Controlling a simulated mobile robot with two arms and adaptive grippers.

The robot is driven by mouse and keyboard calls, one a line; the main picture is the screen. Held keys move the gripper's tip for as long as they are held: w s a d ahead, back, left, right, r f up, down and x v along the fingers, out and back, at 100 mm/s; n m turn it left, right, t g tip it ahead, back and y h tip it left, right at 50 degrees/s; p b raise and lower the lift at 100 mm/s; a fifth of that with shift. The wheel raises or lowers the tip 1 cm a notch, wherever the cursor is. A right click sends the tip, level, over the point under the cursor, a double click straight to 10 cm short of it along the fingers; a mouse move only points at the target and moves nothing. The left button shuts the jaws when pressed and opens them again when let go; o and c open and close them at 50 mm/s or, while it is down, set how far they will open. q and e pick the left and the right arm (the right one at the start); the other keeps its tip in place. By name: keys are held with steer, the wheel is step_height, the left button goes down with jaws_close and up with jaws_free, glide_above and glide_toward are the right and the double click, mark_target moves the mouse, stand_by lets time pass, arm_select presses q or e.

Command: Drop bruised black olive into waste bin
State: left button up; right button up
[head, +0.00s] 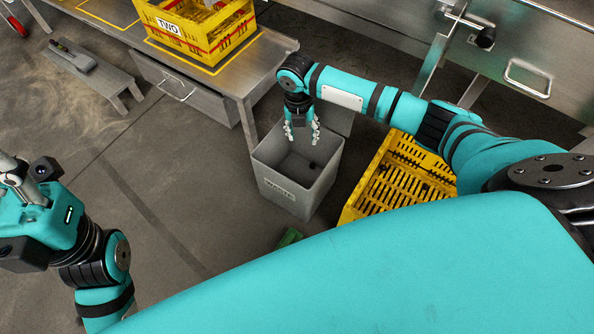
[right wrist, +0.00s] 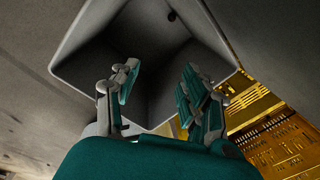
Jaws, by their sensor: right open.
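The grey waste bin (head: 283,192) stands on the floor with its open top up. My right gripper (head: 302,136) is over the bin's opening, fingers apart and pointing down. In the right wrist view the gripper (right wrist: 160,78) holds nothing between its fingers, and the bin (right wrist: 85,65) opens beneath it. A small dark round thing (head: 312,164) lies inside the bin, apart from the fingers; it also shows in the right wrist view (right wrist: 172,16). It looks like the black olive, but bruising cannot be made out. My left gripper (head: 14,170) is partly visible at the left edge.
Another yellow crate (head: 190,38) marked TWO sits on a metal table (head: 262,62). A low metal stool (head: 95,72) is at upper left. The floor left of the bin is clear.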

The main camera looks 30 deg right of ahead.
step_height(320, 180, up, 9)
steer(key=shift+w+a+r, duration=0.15)
steer(key=shift+a+r, duration=0.05)
steer(key=shift+a, duration=0.1)
steer(key=shift+a, duration=0.1)
